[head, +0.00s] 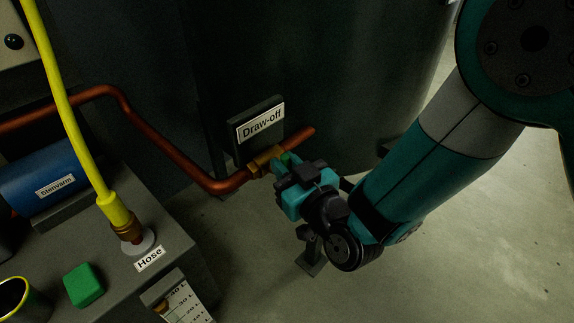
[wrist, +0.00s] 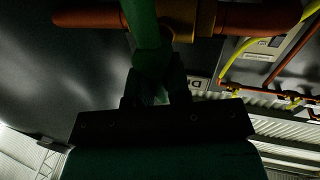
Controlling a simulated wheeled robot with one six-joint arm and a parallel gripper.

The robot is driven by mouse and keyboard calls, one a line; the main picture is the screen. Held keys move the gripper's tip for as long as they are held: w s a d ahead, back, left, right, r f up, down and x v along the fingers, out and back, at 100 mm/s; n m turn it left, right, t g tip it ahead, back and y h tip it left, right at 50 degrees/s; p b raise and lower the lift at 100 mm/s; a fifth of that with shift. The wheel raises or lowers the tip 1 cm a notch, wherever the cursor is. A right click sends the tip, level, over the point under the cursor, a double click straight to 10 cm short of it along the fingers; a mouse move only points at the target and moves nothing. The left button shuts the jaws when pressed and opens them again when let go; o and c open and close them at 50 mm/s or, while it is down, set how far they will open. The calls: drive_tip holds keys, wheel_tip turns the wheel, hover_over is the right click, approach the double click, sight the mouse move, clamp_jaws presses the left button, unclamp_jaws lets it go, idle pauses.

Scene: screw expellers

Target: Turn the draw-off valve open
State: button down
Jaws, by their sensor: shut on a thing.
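The draw-off valve has a brass body (head: 265,161) on a copper pipe, under a sign reading "Draw-off" (head: 261,122). Its green handle (head: 287,157) is mostly hidden by my gripper in the head view. In the wrist view the green handle (wrist: 142,28) crosses in front of the pipe, roughly at right angles to it in the picture. The brass body (wrist: 188,20) is beside it. My gripper (wrist: 155,92) is shut on the handle; its fingers are dark there. My gripper (head: 284,166) also shows at the valve in the head view.
The copper pipe (head: 160,145) runs left from the valve. A dark tank (head: 330,70) stands behind it. At left are a grey bench (head: 185,240), a yellow hose (head: 75,130), a blue cylinder (head: 40,180) and a green block (head: 84,286). The floor (head: 450,260) at right is clear.

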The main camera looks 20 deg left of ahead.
drive_tip(key=n+y+b, duration=0.1)
drive_tip(key=n+b, duration=0.1)
drive_tip(key=n, duration=0.2)
drive_tip(key=s+f+n+y+b, duration=0.1)
drive_tip(key=n+b, duration=0.1)
drive_tip(key=n, duration=0.3)
drive_tip(key=s+a+f+n+g+y+b, duration=0.1)
drive_tip(key=n+b, duration=0.1)
drive_tip(key=n, duration=0.3)
drive_tip(key=shift+s+y+b, duration=0.1)
drive_tip(key=shift+y+b, duration=0.2)
drive_tip(key=shift+y, duration=0.1)
drive_tip(key=shift+s+f+n+g+y, duration=0.15)
drive_tip(key=shift+n+g, duration=0.15)
drive_tip(key=shift+n, duration=0.7)
drive_tip(key=shift+w+f+n+g+y, duration=0.1)
drive_tip(key=shift+n+g+y, duration=0.15)
drive_tip(key=shift+n, duration=0.75)
drive_tip(key=shift+s+f+n+g+y, duration=0.15)
drive_tip(key=shift+n+g, duration=0.2)
drive_tip(key=shift+n, duration=0.65)
drive_tip(key=c, duration=1.1)
unclamp_jaws()
drive_tip(key=shift+w, duration=0.1)
